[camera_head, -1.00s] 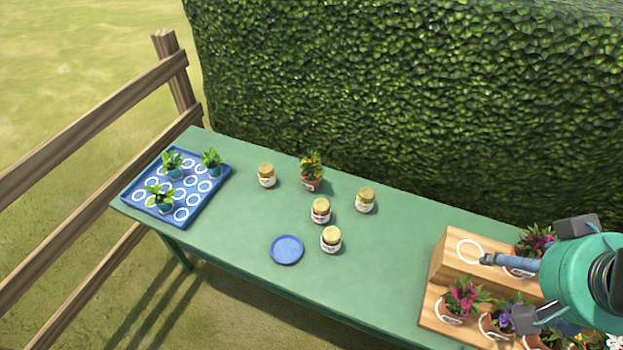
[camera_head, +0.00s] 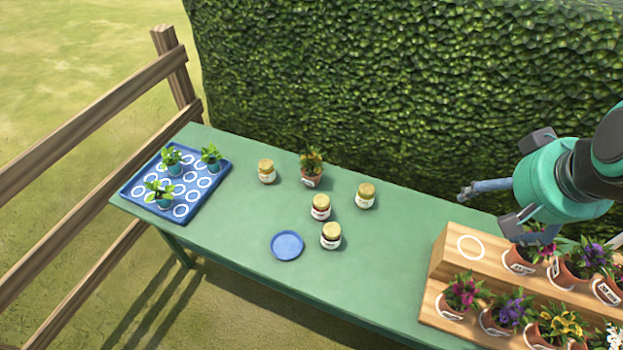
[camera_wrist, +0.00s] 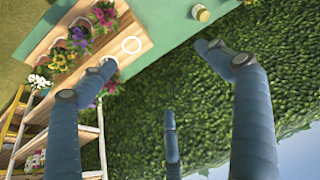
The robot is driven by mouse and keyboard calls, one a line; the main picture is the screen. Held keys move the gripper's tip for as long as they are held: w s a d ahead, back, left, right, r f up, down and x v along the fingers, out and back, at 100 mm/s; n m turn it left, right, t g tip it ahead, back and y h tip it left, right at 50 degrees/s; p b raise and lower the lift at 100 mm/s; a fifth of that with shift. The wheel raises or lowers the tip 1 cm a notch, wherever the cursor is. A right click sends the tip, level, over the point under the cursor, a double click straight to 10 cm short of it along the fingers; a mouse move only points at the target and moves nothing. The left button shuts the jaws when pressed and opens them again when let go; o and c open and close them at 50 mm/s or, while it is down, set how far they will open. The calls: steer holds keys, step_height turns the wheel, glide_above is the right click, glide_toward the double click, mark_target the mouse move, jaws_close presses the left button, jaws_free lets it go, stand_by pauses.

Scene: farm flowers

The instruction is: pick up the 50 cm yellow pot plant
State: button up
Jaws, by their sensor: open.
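A terracotta pot plant with yellow-orange flowers (camera_head: 311,168) stands upright on the green table among the jars. Another yellow-flowered pot plant (camera_head: 559,326) is in the front row of the wooden stepped stand; a yellow bloom also shows in the wrist view (camera_wrist: 62,60). The pot labels are too small to read, so I cannot tell which is the 50 cm one. My gripper (camera_head: 482,205) is open and empty, above the back edge of the table, behind the stand. In the wrist view its fingers (camera_wrist: 158,80) are spread apart over the hedge and stand.
The wooden stand (camera_head: 448,250) holds several pink, purple and white pot plants, with one empty ringed place. Several jars (camera_head: 331,236) and a blue saucer (camera_head: 287,245) sit mid-table. A blue tray (camera_head: 197,209) with seedlings is at left. A hedge (camera_head: 400,90) rises behind.

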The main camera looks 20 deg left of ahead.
steer(key=w+a+f+n+y, duration=0.1)
steer(key=w+a+f+n, duration=0.25)
steer(key=w+a, duration=0.95)
steer(key=n+g+y+b, duration=0.2)
steer(key=n+g+b, duration=0.1)
steer(key=n, duration=0.2)
glide_above(312, 171)
steer(key=s+d, duration=0.3)
steer(key=d, duration=0.1)
step_height(312, 171, down, 35)
steer(key=shift+r, duration=0.15)
steer(key=shift+d+h, duration=0.1)
steer(key=shift+h, duration=0.2)
steer(key=shift+b+x, duration=0.75)
steer(key=shift+x, duration=3.55)
